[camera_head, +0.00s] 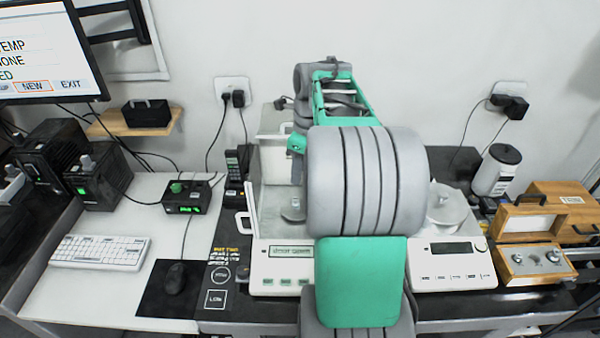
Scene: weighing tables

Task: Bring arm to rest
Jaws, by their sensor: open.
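My grey and green arm (352,185) rises from the bottom centre of the head view. Its large ribbed joint stands in front of the two weighing scales, and a thinner green link (345,95) reaches up behind it to a grey joint near the wall. I cannot make out my gripper's fingers; they are hidden behind the arm or out of view. The left scale (270,262) and the right scale (450,262) stand on the dark table, both partly covered by the arm.
At left are a white keyboard (100,252), a mouse (175,278), a small control box (187,196) and a monitor (50,50). At right are a lidded jar (495,170) and wooden boxes (545,212). A wall shelf (130,127) holds a black box. The wall stands close behind.

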